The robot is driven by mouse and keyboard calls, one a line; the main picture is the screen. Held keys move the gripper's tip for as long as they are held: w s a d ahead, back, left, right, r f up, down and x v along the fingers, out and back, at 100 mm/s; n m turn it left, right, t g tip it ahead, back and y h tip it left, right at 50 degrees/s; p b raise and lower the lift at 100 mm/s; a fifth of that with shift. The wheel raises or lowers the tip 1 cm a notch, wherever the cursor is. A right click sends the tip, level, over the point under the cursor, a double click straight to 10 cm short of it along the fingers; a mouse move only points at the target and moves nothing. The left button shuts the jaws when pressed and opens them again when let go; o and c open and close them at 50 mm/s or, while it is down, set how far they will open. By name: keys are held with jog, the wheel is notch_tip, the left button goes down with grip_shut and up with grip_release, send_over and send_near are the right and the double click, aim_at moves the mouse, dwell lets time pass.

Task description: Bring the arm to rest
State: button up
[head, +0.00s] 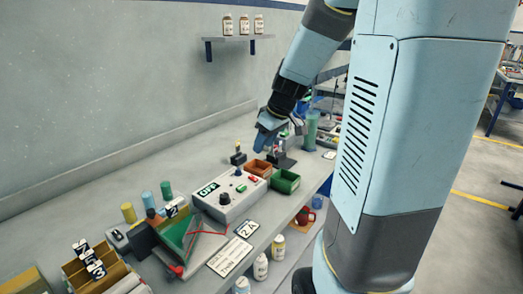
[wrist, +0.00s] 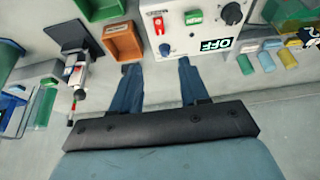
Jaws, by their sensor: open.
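My gripper (wrist: 158,75) is open in the wrist view, its two blue fingers apart with nothing between them but bare bench top. In the head view my arm reaches down over the bench from the upper right, and my gripper (head: 268,128) is above the bench behind the control box (head: 230,195) and the orange bin (head: 258,168). Whether the fingertips touch anything cannot be told.
A green bin (head: 285,181) stands beside the orange one. A small stand (wrist: 78,50) is left of my fingers in the wrist view. Coloured cylinders (head: 128,212) and a numbered rack (head: 95,265) stand at the near left. A wall shelf (head: 238,39) holds several bottles.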

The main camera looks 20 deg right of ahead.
jog(key=shift+s+r, duration=0.1)
jog(key=shift+r, duration=0.1)
dwell(0.4)
jog(key=s+a+r+m+h, duration=0.1)
jog(key=s+a+r+m, duration=0.2)
jog(key=s, duration=0.7)
jog(key=s+a+r+m+t+h, duration=0.1)
jog(key=s+r, duration=0.4)
jog(key=s, duration=0.5)
jog(key=a+m, duration=0.1)
jog(key=a, duration=0.1)
jog(key=shift+a+m+t, duration=0.3)
jog(key=shift+m, duration=0.1)
